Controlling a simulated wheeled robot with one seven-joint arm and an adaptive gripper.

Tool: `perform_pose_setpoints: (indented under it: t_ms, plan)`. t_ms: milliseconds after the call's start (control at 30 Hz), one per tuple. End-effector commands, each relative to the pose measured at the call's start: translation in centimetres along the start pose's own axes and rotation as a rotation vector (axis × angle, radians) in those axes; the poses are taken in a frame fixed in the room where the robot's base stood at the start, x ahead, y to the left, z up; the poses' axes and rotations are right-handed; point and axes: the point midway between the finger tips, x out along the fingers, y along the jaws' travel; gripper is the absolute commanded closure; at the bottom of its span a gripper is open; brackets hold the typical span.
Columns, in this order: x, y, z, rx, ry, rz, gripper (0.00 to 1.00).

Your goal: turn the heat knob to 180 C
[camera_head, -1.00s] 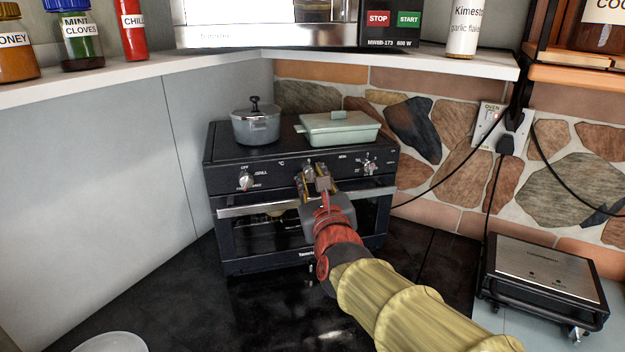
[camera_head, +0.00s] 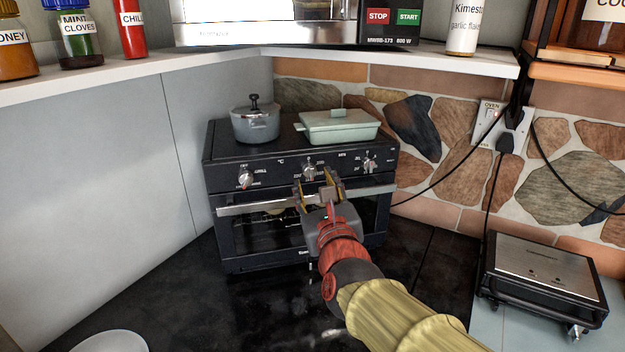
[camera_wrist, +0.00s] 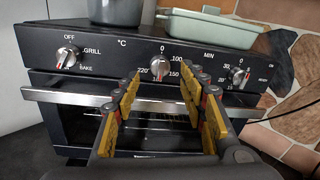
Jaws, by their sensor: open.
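The heat knob (camera_head: 309,171) is the middle of three silver knobs on the black oven's front panel. In the wrist view the heat knob (camera_wrist: 160,64) has °C to its left and marks 0, 100, 150 and 220 around it.
The mode knob (camera_wrist: 68,56) is at left and the minute knob (camera_wrist: 239,76) at right. The oven door handle (camera_head: 270,202) runs just below the panel. A grey pot (camera_head: 256,126) and a pale green dish (camera_head: 338,128) stand on top. A grill (camera_head: 543,275) is at right.

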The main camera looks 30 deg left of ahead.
Motion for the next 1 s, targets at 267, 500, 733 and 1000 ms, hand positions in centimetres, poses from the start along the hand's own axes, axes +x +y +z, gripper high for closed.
perform_pose_setpoints:
  t_ms: [267, 500, 733, 1000]
  plan:
    - [-5.2, 0.1, 0.1, 0.001, -0.002, 0.001, 0.58]
    - [-7.8, 0.0, -0.1, 0.001, 0.001, 0.000, 0.58]
    - [-8.4, 0.0, -0.1, 0.000, 0.001, 0.001, 0.58]
    - [-8.3, 0.0, -0.1, 0.000, 0.002, 0.001, 0.58]
